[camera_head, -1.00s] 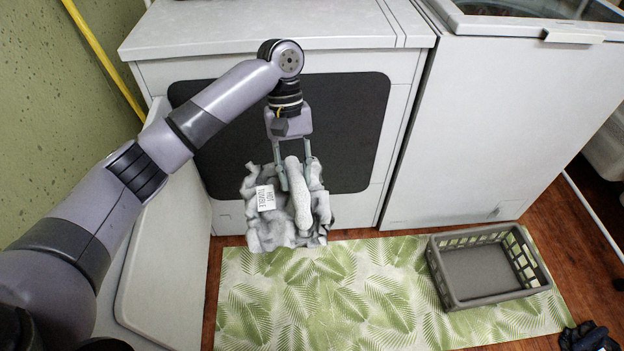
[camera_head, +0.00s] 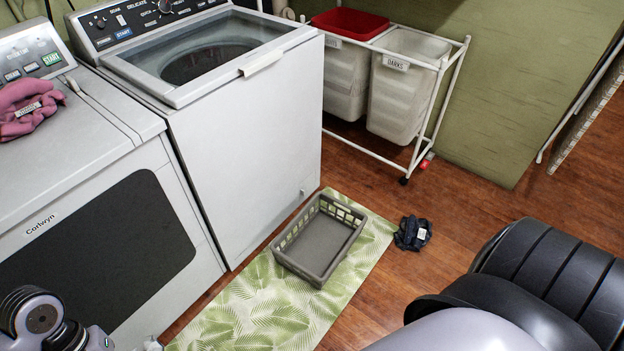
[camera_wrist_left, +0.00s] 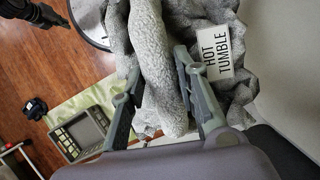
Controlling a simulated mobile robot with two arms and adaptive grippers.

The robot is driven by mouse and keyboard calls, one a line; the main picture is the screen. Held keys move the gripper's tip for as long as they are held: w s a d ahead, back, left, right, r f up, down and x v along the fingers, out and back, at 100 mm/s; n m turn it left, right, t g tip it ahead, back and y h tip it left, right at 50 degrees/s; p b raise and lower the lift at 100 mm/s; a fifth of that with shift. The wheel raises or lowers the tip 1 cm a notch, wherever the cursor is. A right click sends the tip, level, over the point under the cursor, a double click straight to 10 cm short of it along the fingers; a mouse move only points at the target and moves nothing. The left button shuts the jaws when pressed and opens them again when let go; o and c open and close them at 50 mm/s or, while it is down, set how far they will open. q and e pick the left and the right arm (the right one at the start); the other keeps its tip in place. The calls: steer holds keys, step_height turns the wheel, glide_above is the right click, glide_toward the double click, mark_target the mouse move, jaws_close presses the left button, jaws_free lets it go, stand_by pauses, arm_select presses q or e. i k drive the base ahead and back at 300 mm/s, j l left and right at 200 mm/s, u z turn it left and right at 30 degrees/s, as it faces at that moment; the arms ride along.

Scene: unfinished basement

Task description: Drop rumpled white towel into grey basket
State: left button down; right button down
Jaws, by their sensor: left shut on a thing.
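The rumpled towel (camera_wrist_left: 240,88) is greyish white with a "HOT TUMBLE" tag. In the left wrist view it hangs in my left gripper (camera_wrist_left: 157,66), whose fingers are closed on a thick fold. In the head view only my left wrist joint shows at the bottom left; the gripper is below the frame. The grey basket (camera_head: 325,240) stands empty on the leaf-patterned mat (camera_head: 255,305), right of my left wrist. It also shows small in the left wrist view (camera_wrist_left: 83,135), left of the towel and apart from it. My right gripper cannot be made out.
A washer (camera_head: 245,130) stands just behind the basket, with a dryer (camera_head: 100,255) to its left bearing a pink cloth (camera_head: 25,108). A dark cloth (camera_head: 412,233) lies on the floor right of the mat. A wheeled hamper rack (camera_head: 440,85) stands at the back.

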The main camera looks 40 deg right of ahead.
mark_target(317, 247)
steer(key=i+l, duration=0.1)
steer(key=l, duration=0.3)
steer(key=i+l, duration=0.1)
steer(key=l, duration=0.3)
steer(key=i+l, duration=0.15)
steer(key=l, duration=0.25)
steer(key=i+l, duration=0.1)
steer(key=l, duration=0.35)
steer(key=i+l, duration=0.1)
steer(key=l, duration=0.3)
steer(key=i+l, duration=0.1)
steer(key=l, duration=0.3)
steer(key=i+l, duration=0.1)
steer(key=l, duration=0.3)
steer(key=i+l, duration=0.1)
steer(key=l, duration=0.3)
